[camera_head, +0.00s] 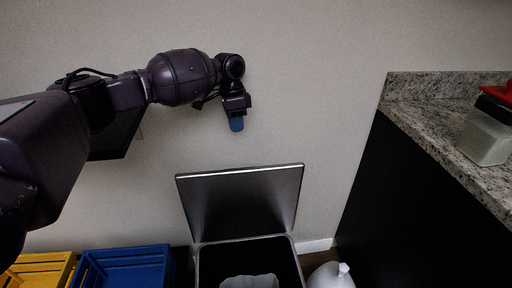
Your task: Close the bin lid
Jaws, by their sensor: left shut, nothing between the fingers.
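The bin (199,268) stands on the floor at the lower middle of the head view. Its grey metal lid (241,203) is raised, tilted up near the wall behind the bin. A white liner or bag (249,281) shows inside the bin's dark opening. My left gripper (237,124) is shut and empty, pointing down above the lid's top edge and apart from it. Its fingertips look blue. My right gripper is not in view.
A blue crate (124,268) and a yellow crate (40,269) stand left of the bin. A white bag (331,275) sits to its right. A dark cabinet with a granite countertop (440,135) bounds the right, carrying a clear container with a red top (486,138).

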